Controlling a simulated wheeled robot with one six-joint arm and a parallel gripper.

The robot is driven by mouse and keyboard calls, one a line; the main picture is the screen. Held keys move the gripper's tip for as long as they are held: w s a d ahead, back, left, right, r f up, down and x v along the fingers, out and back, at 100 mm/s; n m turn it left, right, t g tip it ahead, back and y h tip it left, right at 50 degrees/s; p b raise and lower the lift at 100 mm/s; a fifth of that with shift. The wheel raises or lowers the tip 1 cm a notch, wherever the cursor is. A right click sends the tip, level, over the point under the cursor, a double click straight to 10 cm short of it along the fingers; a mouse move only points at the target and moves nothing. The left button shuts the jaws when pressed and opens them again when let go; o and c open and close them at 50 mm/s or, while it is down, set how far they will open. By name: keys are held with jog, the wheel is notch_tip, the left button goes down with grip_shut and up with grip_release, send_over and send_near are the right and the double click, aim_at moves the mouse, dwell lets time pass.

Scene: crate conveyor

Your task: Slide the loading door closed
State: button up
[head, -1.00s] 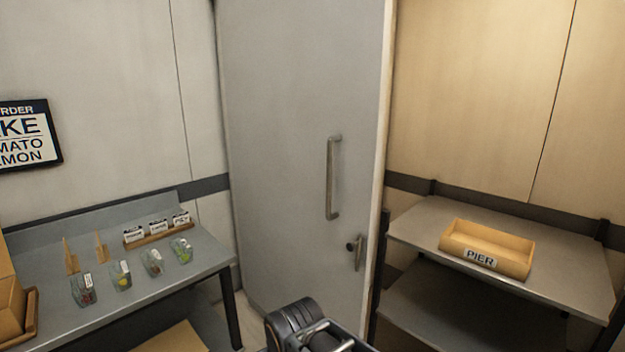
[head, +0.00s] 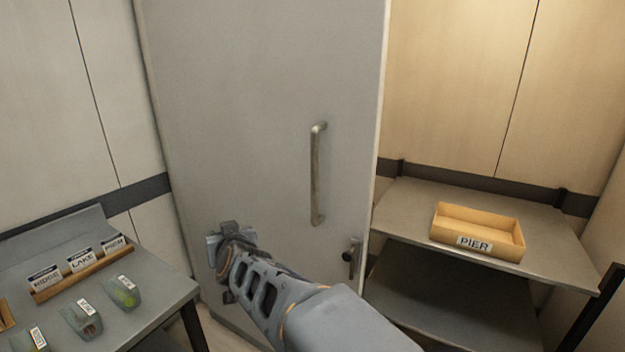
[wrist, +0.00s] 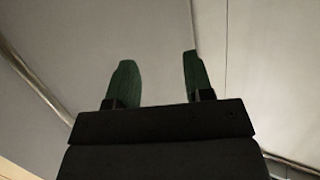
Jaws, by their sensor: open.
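The loading door (head: 260,90) is a tall grey panel in the middle of the head view. A vertical bar handle (head: 317,175) is on its right half, with a small lever latch (head: 351,260) below. To the right of the door's edge, a lit space with shelves is visible. My gripper (head: 222,240) is in front of the door's lower left part, left of and below the handle, apart from it. In the wrist view the two green fingers (wrist: 158,78) are spread with nothing between them. Pale panels and dark seams lie behind them; the handle does not show there.
A grey table (head: 165,270) at the left holds a wooden card rack (head: 80,275) and several small labelled clear containers (head: 122,292). At the right, a grey shelf (head: 400,215) carries a yellow PIER tray (head: 478,253). A wall stands close behind the table.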

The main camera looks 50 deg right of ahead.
jog(key=d+r+m+g+h, duration=0.1)
jog(key=d+r+m+h, duration=0.25)
jog(key=d+h, duration=0.4)
jog(key=m+g+h, duration=0.5)
send_near(313, 181)
jog(key=x, duration=0.9)
jog(key=shift+w+d+p, duration=0.1)
jog(key=shift+d+p, duration=0.2)
jog(key=shift+p, duration=0.05)
jog(key=shift+x, duration=0.75)
jog(key=shift+r, duration=0.1)
jog(key=shift+c, duration=0.2)
grip_shut()
